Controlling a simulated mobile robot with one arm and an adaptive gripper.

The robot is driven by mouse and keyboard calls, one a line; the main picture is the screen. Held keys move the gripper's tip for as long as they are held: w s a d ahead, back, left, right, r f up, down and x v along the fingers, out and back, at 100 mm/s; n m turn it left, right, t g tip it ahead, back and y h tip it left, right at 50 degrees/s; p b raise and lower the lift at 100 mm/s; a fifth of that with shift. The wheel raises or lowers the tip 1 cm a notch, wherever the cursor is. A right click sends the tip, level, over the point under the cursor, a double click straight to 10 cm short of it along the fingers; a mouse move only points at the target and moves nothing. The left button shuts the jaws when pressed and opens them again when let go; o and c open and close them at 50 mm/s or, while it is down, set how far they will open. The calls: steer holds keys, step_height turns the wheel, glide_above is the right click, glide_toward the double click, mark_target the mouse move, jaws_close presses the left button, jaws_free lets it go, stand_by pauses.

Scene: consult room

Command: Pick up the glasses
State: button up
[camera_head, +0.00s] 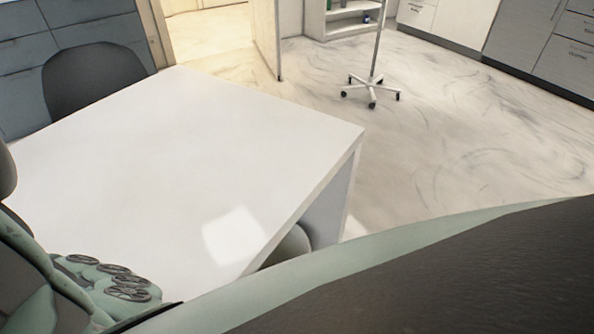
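I see no glasses in the head view. The white table (190,150) fills the left and middle, and its visible top is bare. A bright square patch on the top, near its front right edge, looks like reflected light. I cannot make out my gripper in this view. Large dark and pale green shapes cover the bottom right and hide what lies behind them.
A dark chair (92,78) stands behind the table at the left. A wheeled pole stand (373,82) is on the marbled floor (460,140), near an open shelf (345,22). Cabinets (545,45) line the back right. The floor right of the table is clear.

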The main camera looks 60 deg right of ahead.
steer(key=shift+f, duration=0.1)
steer(key=c, duration=1.3)
